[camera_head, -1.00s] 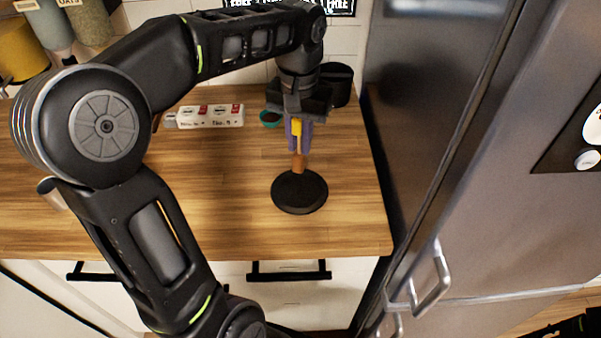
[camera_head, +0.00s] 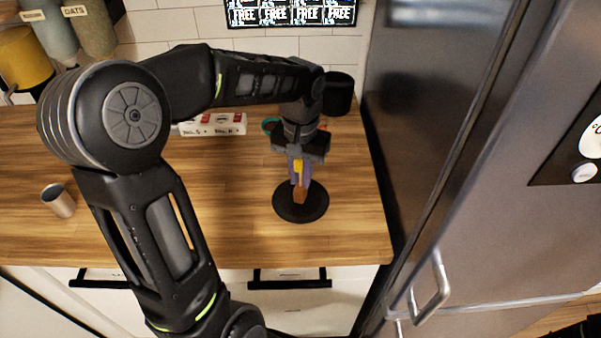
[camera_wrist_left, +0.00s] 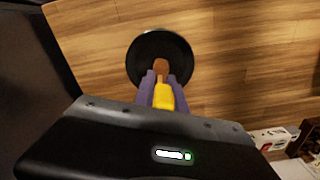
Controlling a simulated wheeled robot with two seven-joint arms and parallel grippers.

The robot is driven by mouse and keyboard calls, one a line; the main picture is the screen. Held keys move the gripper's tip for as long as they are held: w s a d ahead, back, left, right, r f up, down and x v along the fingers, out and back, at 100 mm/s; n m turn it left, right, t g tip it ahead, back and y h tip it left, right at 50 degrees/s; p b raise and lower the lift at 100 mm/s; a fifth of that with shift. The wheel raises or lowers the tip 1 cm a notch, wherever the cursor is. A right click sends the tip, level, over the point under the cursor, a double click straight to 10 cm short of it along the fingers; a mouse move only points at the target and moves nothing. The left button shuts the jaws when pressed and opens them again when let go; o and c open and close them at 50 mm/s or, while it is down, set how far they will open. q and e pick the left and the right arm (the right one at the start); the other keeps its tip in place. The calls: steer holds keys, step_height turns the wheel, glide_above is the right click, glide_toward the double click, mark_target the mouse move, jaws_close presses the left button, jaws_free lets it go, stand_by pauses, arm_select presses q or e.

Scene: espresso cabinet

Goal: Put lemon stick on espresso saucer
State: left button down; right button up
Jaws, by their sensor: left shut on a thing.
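A round black disc, which I take to be the espresso saucer (camera_head: 284,209), lies flat on the wooden counter; it also shows in the left wrist view (camera_wrist_left: 142,50). My left gripper (camera_head: 301,180) points down over it, its purple fingers shut on the lemon stick (camera_head: 299,195), which has a yellow part and a brown end. In the left wrist view the lemon stick (camera_wrist_left: 163,97) sits between the fingers, brown end toward the disc. The brown end overlaps the disc in both views; whether it touches cannot be told. My right gripper is not in view.
A metal cup (camera_head: 58,202) stands at the left of the counter (camera_head: 200,210). A white carton (camera_head: 215,124), a teal bowl (camera_head: 269,126) and a black canister (camera_head: 338,94) are behind the gripper. A fridge (camera_head: 450,130) stands at the right. The counter's middle is clear.

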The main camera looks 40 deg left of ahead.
arm_select(q)
steer(key=shift+f, duration=0.2)
steer(key=c, duration=1.4)
jaws_free()
steer(key=shift+r, duration=0.1)
steer(key=shift+o, duration=0.2)
steer(key=shift+r, duration=0.1)
step_height(320, 180, up, 12)
steer(key=shift+r, duration=0.1)
